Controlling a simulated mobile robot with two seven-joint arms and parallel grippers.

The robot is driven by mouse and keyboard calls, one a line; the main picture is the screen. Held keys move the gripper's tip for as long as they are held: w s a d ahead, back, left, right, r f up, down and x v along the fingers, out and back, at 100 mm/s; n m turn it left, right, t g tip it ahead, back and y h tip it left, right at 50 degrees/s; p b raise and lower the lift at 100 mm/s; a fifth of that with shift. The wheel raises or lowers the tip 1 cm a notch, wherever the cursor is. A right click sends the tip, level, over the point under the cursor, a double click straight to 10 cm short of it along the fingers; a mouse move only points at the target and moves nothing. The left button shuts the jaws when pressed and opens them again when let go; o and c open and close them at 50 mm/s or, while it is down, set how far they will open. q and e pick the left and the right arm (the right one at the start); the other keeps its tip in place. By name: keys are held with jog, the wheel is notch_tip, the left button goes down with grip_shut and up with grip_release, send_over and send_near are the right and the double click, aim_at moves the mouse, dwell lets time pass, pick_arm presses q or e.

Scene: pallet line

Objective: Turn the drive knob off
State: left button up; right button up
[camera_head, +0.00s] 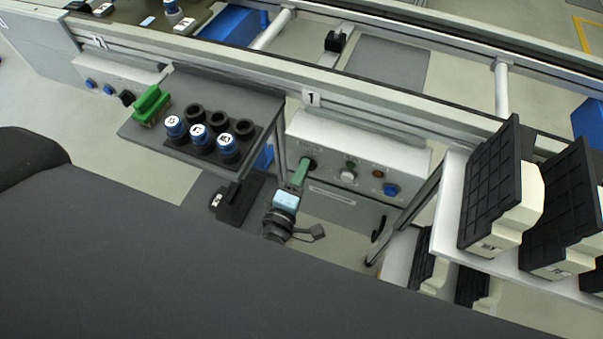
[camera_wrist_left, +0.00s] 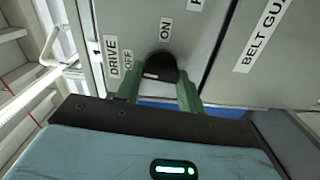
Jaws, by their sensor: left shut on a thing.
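The drive knob (camera_wrist_left: 161,67) is black and round. In the left wrist view it sits on a grey panel (camera_wrist_left: 195,58), with the DRIVE and OFF labels to its left and ON above it. A short white mark shows on its lower left edge. My left gripper (camera_wrist_left: 160,88) has its green fingers on both sides of the knob, shut on it. In the head view the left gripper (camera_head: 301,173) reaches the left end of the white control box (camera_head: 325,140), and its fingers mostly hide the knob. My right gripper is not in view.
Right of the gripper the box carries a white button (camera_head: 347,175), an amber one (camera_head: 377,173) and a blue one (camera_head: 391,190). A grey shelf (camera_head: 230,92) with blue-capped items and a green object (camera_head: 151,105) stands close left. A rack with black-faced bins (camera_head: 492,185) stands right.

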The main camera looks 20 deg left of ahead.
pick_arm(q)
jog(key=shift+n, duration=0.5)
jog(key=o, duration=1)
jog(key=s+b, duration=0.1)
jog(key=s, duration=0.7)
